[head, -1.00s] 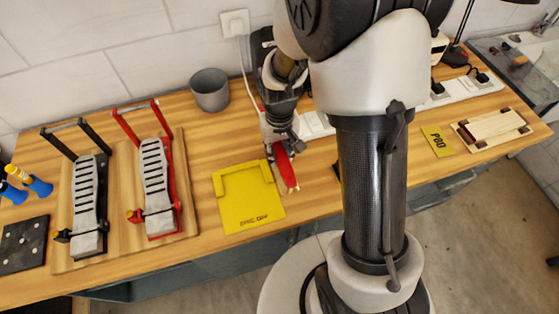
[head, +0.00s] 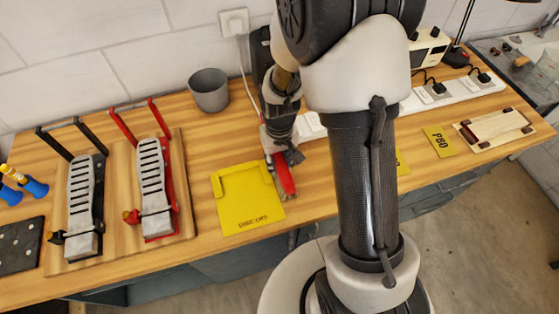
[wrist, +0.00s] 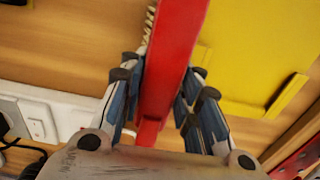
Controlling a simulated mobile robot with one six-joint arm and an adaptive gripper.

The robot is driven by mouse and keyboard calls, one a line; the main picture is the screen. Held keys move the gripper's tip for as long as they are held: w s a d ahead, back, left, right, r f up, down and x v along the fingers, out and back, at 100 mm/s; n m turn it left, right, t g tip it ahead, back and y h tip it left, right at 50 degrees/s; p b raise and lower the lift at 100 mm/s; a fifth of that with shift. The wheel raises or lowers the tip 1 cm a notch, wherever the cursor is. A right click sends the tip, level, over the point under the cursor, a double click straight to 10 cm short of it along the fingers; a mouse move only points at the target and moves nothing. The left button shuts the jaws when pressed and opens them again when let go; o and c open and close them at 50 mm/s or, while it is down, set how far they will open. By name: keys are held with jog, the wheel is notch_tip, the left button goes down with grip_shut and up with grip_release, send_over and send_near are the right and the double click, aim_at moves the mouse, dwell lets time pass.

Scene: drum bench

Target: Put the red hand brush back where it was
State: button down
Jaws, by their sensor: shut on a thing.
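The red hand brush (head: 284,177) is held in my gripper (head: 281,162), just right of the yellow mat in the head view. In the wrist view the red brush (wrist: 170,65) runs between the two fingers of my gripper (wrist: 161,98), with pale bristles along its left side. The fingers are shut on it. A yellow mat (head: 248,205) with a raised rim along its back and printed letters at its front lies on the bench; its edge also shows in the wrist view (wrist: 245,60). Whether the brush touches the bench is hard to tell.
Two pedals, one black-framed (head: 83,200) and one red-framed (head: 155,190), stand on a board at left. A grey cup (head: 209,92) stands behind the mat. A white power strip (head: 455,90) runs along the back.

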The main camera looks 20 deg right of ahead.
jog(key=c, duration=1.7)
grip_release()
jog(key=shift+s+f, duration=0.15)
jog(key=shift+f, duration=0.15)
jog(key=o, duration=0.5)
jog(key=shift+r, duration=0.1)
jog(key=s+r+t+p, duration=0.1)
jog(key=s+r+p, duration=0.15)
jog(key=r, duration=1.05)
jog(key=s+r+t+p, duration=0.15)
jog(key=s+r, duration=0.25)
jog(key=r, duration=0.8)
jog(key=shift+t, duration=0.95)
jog(key=s+r, duration=0.2)
jog(key=s, duration=0.1)
jog(key=s+r, duration=0.1)
jog(key=s, duration=0.3)
jog(key=s+r, duration=0.2)
jog(key=s, duration=0.2)
jog(key=shift+r, duration=0.3)
jog(key=shift+w, duration=0.1)
